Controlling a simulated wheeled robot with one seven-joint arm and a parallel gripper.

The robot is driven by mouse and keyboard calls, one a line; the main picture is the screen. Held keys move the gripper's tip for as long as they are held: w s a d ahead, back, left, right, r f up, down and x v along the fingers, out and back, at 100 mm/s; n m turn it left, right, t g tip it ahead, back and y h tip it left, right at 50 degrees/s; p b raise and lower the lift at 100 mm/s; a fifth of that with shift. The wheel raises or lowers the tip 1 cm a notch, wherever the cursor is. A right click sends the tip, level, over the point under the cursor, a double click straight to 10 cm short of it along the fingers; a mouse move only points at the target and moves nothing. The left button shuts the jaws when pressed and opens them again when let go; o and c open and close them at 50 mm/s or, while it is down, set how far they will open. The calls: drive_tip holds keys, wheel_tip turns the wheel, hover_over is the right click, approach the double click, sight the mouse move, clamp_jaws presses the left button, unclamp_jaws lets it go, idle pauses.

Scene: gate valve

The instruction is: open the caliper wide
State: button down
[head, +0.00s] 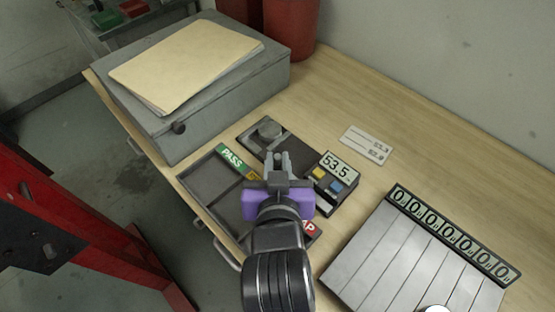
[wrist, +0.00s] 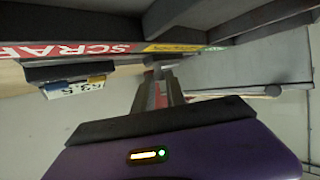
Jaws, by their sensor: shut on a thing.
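The caliper unit (head: 338,166) is a dark bench device with a display reading 53.5 and yellow and blue buttons. Its display also shows upside down in the wrist view (wrist: 75,87). A dark plate with a round grey piece (head: 270,130) lies just left of it; whether the two are joined is hidden. My purple-bodied gripper (head: 278,160) is over the gap between the plate and the display box, fingers pointing away from me. In the wrist view its fingers (wrist: 158,72) are shut on a small grey part, seemingly the caliper's slider, mostly hidden by the fingertips.
A sorting tray (head: 190,180) with PASS and SCRAP labels lies left of and under my wrist. A grey case (head: 140,115) with a folder (head: 185,70) stands behind it. A paper tag (head: 367,145) and a counter panel (head: 390,260) lie right. Back-right bench is clear.

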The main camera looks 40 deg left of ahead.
drive_tip(key=shift+d+p, duration=0.55)
drive_tip(key=shift+d, duration=0.4)
drive_tip(key=c, duration=1.4)
unclamp_jaws()
drive_tip(key=shift+s, duration=0.1)
drive_tip(key=shift+b+v, duration=0.35)
drive_tip(key=shift+v, duration=3.55)
